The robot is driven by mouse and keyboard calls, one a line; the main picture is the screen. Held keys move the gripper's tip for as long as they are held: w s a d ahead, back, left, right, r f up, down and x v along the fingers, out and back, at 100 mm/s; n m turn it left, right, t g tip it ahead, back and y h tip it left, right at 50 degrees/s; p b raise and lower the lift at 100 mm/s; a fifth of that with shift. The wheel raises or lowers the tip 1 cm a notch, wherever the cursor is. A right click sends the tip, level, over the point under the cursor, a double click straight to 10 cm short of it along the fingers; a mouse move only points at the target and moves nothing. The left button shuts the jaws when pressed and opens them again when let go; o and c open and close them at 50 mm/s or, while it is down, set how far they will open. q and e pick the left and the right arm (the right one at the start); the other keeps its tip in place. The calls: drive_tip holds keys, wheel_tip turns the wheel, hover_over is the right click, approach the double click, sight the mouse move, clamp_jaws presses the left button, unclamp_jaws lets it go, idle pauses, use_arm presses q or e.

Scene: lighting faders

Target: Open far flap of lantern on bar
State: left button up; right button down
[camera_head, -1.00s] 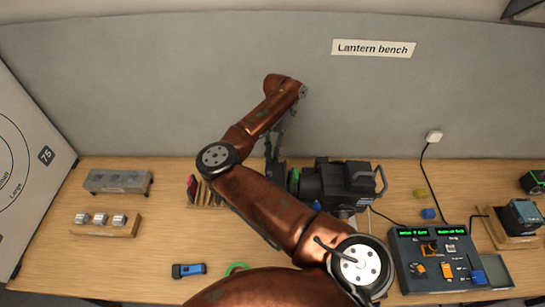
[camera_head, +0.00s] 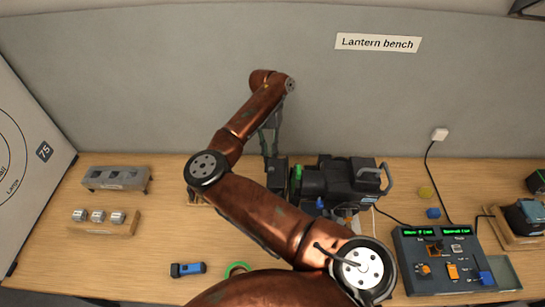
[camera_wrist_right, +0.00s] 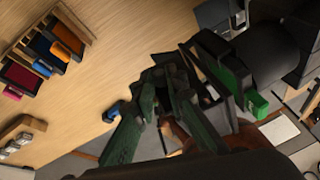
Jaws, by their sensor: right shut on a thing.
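The black lantern (camera_head: 340,182) lies on its side above the bench, with a handle at its right end and a green part (camera_head: 297,178) at its left end. The lantern also shows in the right wrist view (camera_wrist_right: 268,50), with the green part (camera_wrist_right: 232,78) on its front. A dark flap (camera_head: 278,174) stands at the lantern's left end. My right gripper (camera_head: 270,153) is at this flap. In the right wrist view my gripper's green fingers (camera_wrist_right: 166,82) are close together on the dark flap's edge; their tips partly hide it. My left gripper is not in view.
A wooden rack of coloured gel frames (camera_wrist_right: 45,50) stands left of the lantern, mostly hidden by my arm in the head view. A control desk (camera_head: 440,258) stands at the right. A blue torch (camera_head: 188,269) lies at the front.

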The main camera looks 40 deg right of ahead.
drive_tip(key=a+n+h+b, duration=0.1)
drive_tip(key=n, duration=0.2)
drive_tip(key=shift+s+a+b, duration=0.2)
drive_tip(key=shift+b, duration=0.15)
drive_tip(key=shift+s+a+n+h+b, duration=0.1)
drive_tip(key=shift+a+n+h+b, duration=0.15)
drive_tip(key=shift+n, duration=0.25)
drive_tip(key=shift+s+a+n+h+b, duration=0.1)
drive_tip(key=shift+a+n+h+b, duration=0.1)
drive_tip(key=shift+n+h, duration=0.25)
drive_tip(key=shift+r, duration=0.1)
drive_tip(key=c, duration=1.9)
unclamp_jaws()
drive_tip(key=shift+c, duration=0.2)
drive_tip(key=v, duration=1.2)
drive_tip(key=shift+d, duration=0.15)
